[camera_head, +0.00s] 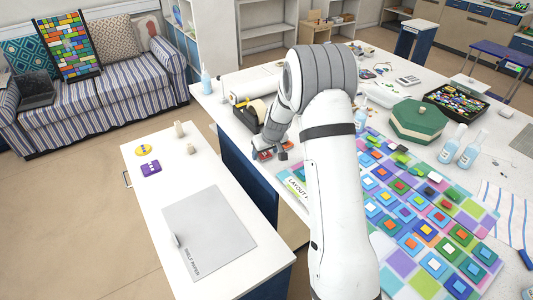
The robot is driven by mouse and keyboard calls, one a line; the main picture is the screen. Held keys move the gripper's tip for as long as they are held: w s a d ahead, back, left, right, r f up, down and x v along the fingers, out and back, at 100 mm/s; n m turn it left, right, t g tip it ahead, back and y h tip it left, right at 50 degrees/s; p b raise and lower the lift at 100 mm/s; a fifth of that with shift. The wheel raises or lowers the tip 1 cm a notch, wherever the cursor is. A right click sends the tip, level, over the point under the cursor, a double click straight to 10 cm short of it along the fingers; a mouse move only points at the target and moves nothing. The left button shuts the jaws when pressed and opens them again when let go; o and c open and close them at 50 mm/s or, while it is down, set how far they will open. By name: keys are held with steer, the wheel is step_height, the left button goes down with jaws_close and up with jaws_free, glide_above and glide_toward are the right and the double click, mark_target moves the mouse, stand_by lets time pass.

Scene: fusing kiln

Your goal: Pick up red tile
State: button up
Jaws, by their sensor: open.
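My gripper (273,154) is open at the left edge of the large white table, pointing down. A small red tile (265,156) shows at its fingertips; I cannot tell whether the fingers touch it. The arm and fingers partly hide this spot. Other red tiles, such as one (399,187), lie among many coloured tiles on the patterned layout mat (398,262) to the right of my arm.
A lower white bench with a grey shelf paper sheet (210,235), a purple block (151,168) and a yellow disc (143,150) stands at left. A green hexagonal box (417,121), bottles (468,150) and a black tray of pieces (455,102) stand at right.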

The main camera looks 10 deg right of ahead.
steer(key=c, duration=1.1)
steer(key=shift+r, duration=0.1)
